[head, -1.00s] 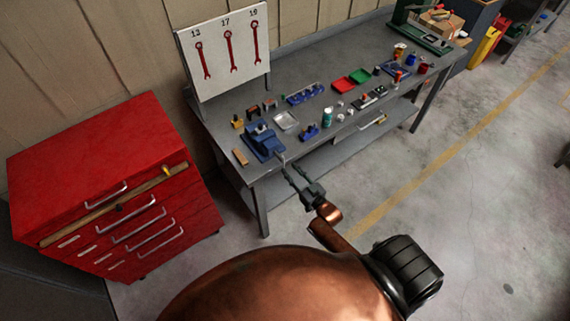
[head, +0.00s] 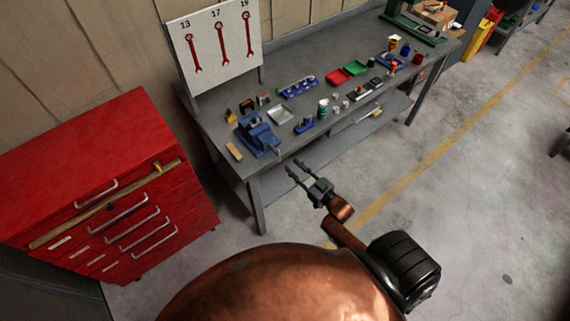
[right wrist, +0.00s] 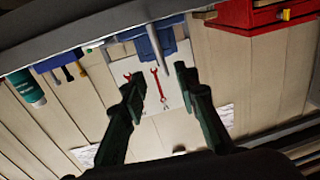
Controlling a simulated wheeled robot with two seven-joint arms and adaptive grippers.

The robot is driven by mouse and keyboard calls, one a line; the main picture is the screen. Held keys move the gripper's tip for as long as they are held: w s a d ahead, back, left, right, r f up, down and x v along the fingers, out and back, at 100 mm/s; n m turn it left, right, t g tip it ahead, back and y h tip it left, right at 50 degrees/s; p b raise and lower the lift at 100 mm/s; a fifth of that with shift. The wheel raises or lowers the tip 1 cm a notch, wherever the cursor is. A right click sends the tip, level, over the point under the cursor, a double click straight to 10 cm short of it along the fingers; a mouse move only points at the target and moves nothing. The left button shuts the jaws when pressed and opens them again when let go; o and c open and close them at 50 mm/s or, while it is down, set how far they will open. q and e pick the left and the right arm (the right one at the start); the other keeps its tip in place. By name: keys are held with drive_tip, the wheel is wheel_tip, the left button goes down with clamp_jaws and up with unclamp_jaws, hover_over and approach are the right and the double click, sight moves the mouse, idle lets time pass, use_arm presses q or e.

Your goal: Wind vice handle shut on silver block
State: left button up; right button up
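The blue vice (head: 258,137) is on the front left of the grey workbench, its front end and handle at the bench's front edge. In the right wrist view the vice (right wrist: 167,38) is beyond the fingers, with a pale handle bar (right wrist: 151,38) beside it. The silver block cannot be made out clearly between the jaws. My right gripper (head: 295,167) is in front of the bench edge, to the right of the handle and apart from it. Its fingers are spread and empty, also in the right wrist view (right wrist: 158,84). My left gripper is out of view.
A red drawer cabinet (head: 85,165) stands left of the bench. Small parts, trays and a green bottle (head: 323,107) lie right of the vice. A wrench board (head: 218,50) stands behind. The floor in front is clear.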

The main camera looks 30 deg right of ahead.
sight(279, 154)
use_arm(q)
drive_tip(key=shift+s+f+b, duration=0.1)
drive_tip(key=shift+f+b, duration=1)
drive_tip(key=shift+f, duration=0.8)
use_arm(e)
drive_tip(key=shift+n+g+y, duration=0.3)
drive_tip(key=shift+n+y, duration=0.6)
drive_tip(key=shift+d+r+x, duration=0.1)
drive_tip(key=shift+d+x, duration=0.1)
drive_tip(key=shift+x, duration=1.4)
drive_tip(key=shift+d+r+x, duration=0.1)
drive_tip(key=shift+d+x, duration=0.05)
drive_tip(key=shift+x, duration=1.45)
drive_tip(key=shift+d+x, duration=0.2)
drive_tip(key=shift+x, duration=1.45)
drive_tip(key=shift+w, duration=0.15)
drive_tip(key=shift+c, duration=0.3)
clamp_jaws()
